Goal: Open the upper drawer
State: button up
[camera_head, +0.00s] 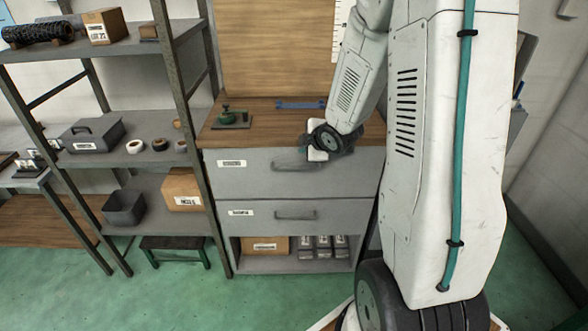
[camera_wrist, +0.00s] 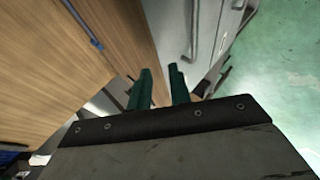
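The upper drawer (camera_head: 240,178) is a grey front with a white label at its left, and it looks closed. Its bar handle (camera_head: 290,165) is partly covered at the right by my wrist in the head view. In the wrist view a bar handle (camera_wrist: 193,32) shows on the grey front, beyond my fingertips and apart from them. My gripper (camera_wrist: 160,70) shows two green fingers with a gap between them and nothing held. It is at the cabinet's front edge near the upper drawer; the fingers are hard to make out in the head view.
The lower drawer (camera_head: 265,218) also looks closed. Below it an open shelf holds a cardboard box (camera_head: 264,246) and several packages. The wooden top (camera_head: 262,125) carries a green device (camera_head: 230,118) and a blue bar (camera_head: 300,104). A loaded shelf rack (camera_head: 180,80) stands left. Green floor in front is clear.

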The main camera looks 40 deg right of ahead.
aim_at(296, 169)
notch_tip(296, 169, down, 11)
jog(key=s+d+n+t+y, duration=0.1)
jog(key=s+n+t+y, duration=0.1)
jog(key=n+t+y, duration=0.35)
jog(key=shift+h, duration=0.45)
jog(key=x, duration=0.7)
jog(key=shift+w+d, duration=0.1)
jog(key=shift+d, duration=0.15)
grip_shut()
